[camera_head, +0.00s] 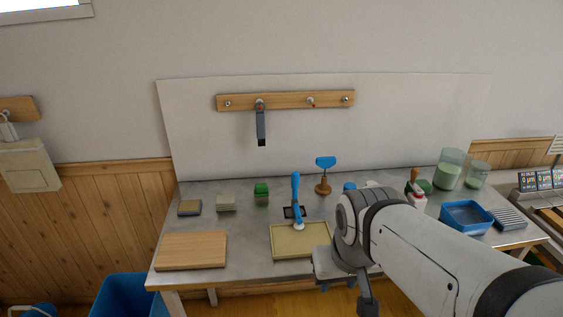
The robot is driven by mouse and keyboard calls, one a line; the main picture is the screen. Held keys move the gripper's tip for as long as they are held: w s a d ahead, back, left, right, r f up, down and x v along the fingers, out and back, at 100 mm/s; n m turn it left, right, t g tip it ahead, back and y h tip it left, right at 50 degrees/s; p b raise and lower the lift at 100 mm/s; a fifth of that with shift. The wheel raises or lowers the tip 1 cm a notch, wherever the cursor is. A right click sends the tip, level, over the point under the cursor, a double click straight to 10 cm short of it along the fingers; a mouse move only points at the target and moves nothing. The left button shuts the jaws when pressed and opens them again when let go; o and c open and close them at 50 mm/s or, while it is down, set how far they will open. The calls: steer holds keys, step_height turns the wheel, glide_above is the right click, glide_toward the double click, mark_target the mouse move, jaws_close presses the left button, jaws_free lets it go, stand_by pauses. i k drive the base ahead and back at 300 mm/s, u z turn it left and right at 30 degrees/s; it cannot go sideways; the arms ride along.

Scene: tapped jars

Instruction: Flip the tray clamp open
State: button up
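The tray clamp has an upright blue lever (296,187) on a black base (288,212) at the back edge of the tray. Its pale tip (299,226) reaches over the tray's rear rim; I cannot tell if it presses on it. The shallow yellowish tray (283,250) lies at the front middle of the table, its right end close to my arm. My gripper (348,291) is at the table's front edge, right of and nearer than the tray, apart from the clamp. Its fingers are partly hidden and their opening is unclear.
A wooden board (191,250) lies left of the tray. Small blocks, including a green one (261,194), stand behind it. A blue-topped wooden stand (324,176) is right of the lever. A blue bin (466,217) and jars (448,170) stand at right. A rail (285,100) hangs above.

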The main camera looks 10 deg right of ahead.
mark_target(296, 175)
steer(key=u, duration=0.05)
steer(key=i, duration=1)
steer(key=z, duration=0.05)
